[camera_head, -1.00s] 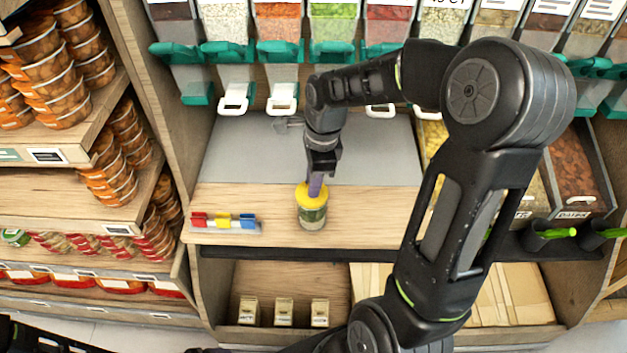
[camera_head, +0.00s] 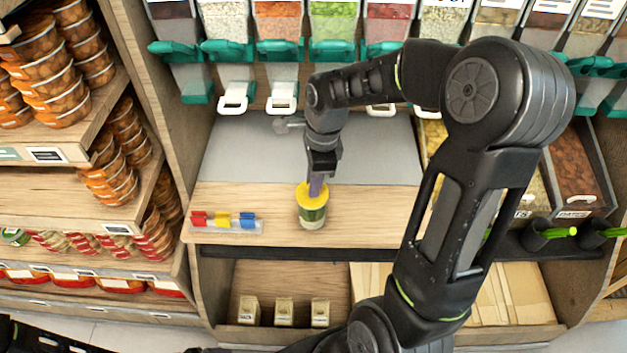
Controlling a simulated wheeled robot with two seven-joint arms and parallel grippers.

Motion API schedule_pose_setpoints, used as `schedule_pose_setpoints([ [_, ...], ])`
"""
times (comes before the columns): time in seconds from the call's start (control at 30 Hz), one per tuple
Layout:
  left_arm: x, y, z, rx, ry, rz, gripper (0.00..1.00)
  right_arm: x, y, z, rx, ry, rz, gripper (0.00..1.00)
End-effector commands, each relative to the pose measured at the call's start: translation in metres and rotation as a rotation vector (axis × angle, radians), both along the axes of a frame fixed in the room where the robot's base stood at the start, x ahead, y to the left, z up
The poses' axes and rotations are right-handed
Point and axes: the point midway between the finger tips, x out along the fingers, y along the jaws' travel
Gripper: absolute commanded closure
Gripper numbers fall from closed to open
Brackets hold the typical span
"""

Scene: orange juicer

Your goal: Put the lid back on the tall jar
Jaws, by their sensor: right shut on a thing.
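The tall jar (camera_head: 313,215) stands upright on the wooden counter, a clear jar with a green label. The yellow lid (camera_head: 308,197) is on top of its mouth, roughly level; I cannot tell whether it is fully seated. My right gripper (camera_head: 317,185) points down over the jar and is shut on the lid from above; its fingertips hide part of the lid's top. My left gripper is not in view; only a dark part of my body shows at the lower left.
A clear holder with red, yellow and blue clips (camera_head: 225,221) lies left of the jar. Dispensers with teal handles (camera_head: 228,50) line the back. The grey board (camera_head: 250,150) behind is mostly bare. Shelves of tins (camera_head: 45,75) stand left; scoops (camera_head: 550,233) hang at the right.

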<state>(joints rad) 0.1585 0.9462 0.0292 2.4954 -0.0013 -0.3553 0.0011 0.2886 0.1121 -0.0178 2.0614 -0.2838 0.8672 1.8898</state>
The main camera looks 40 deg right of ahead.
Motion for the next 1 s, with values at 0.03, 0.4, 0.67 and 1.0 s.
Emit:
schedule_pose_setpoints([
  [0.03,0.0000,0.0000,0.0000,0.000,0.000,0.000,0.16,0.0001,0.0002,-0.0002,0.000,0.000,0.000,1.00],
  [0.4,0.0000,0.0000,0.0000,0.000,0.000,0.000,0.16,0.0002,0.0001,-0.0001,0.000,0.000,0.000,0.74],
  [0.67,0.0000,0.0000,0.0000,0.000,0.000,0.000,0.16,0.0002,0.0002,-0.0001,0.000,0.000,0.001,0.55],
  [1.0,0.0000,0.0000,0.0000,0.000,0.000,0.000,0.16,0.0001,0.0003,-0.0002,0.000,0.000,0.001,0.39],
])
